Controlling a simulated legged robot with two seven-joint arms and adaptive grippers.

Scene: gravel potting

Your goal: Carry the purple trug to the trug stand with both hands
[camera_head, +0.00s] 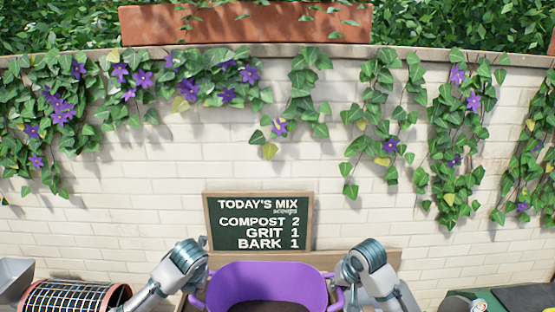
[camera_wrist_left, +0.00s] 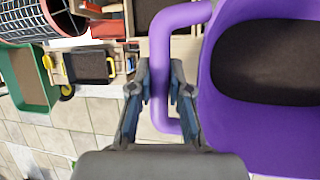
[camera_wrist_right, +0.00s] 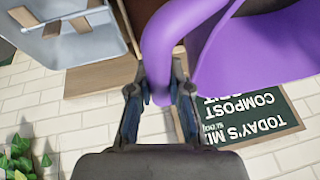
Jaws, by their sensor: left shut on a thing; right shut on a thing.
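The purple trug (camera_head: 268,276) is at the bottom middle of the head view, in front of the chalkboard, with dark material inside it. My left gripper (camera_wrist_left: 160,88) is shut on the trug's left handle, a purple bar (camera_wrist_left: 162,50) in the left wrist view. My right gripper (camera_wrist_right: 160,88) is shut on the right handle (camera_wrist_right: 158,45) in the right wrist view. In the head view the fingers are mostly hidden below the wrists. The trug's bottom is out of the head view. I cannot pick out the trug stand with certainty.
A chalkboard (camera_head: 258,222) stands against the pale brick wall (camera_head: 150,190). A mesh drum (camera_head: 70,296) is at the lower left. In the left wrist view a green-rimmed tray (camera_wrist_left: 47,80) lies below the left side. A grey bin (camera_wrist_right: 60,35) shows in the right wrist view.

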